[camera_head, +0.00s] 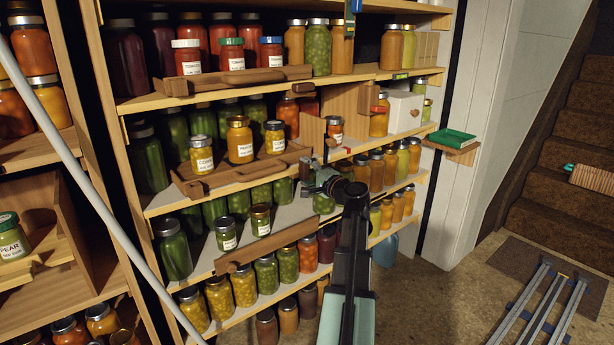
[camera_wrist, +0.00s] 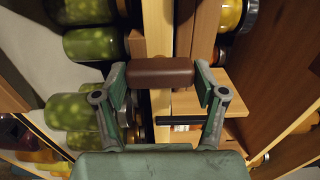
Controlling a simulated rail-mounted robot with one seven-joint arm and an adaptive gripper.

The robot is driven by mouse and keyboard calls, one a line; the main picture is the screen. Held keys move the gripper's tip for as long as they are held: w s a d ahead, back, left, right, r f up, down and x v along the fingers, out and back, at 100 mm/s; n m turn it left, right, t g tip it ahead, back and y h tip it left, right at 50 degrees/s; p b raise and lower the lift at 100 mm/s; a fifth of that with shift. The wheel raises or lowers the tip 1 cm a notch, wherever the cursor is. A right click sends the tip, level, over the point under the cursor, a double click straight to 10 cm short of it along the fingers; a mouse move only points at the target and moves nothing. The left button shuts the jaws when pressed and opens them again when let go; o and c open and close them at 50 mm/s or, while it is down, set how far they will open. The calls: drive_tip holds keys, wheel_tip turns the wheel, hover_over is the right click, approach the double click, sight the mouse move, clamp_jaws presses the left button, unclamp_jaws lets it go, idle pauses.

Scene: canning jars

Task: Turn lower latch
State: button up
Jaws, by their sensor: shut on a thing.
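The lower latch shows in the wrist view as a dark brown wooden block (camera_wrist: 160,72) with rounded ends. It lies crosswise between the two fingertips of my gripper (camera_wrist: 160,78), which are closed on its ends. Pale wooden boards stand behind it. In the head view my gripper (camera_head: 322,178) is at the middle shelf's front edge, just below a wooden panel (camera_head: 312,132). The gripper and arm hide the latch there.
Jars of green and yellow preserves (camera_head: 265,272) line the shelves below and beside my gripper. A wooden tray (camera_head: 240,176) with several jars is to the left. A white box (camera_head: 403,110) is at the right. Green jars (camera_wrist: 92,43) are close in the wrist view.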

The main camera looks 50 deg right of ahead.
drive_tip(key=shift+r, duration=0.1)
drive_tip(key=o, duration=1.1)
drive_tip(key=shift+w, duration=0.1)
drive_tip(key=shift+o, duration=0.2)
drive_tip(key=v, duration=1.2)
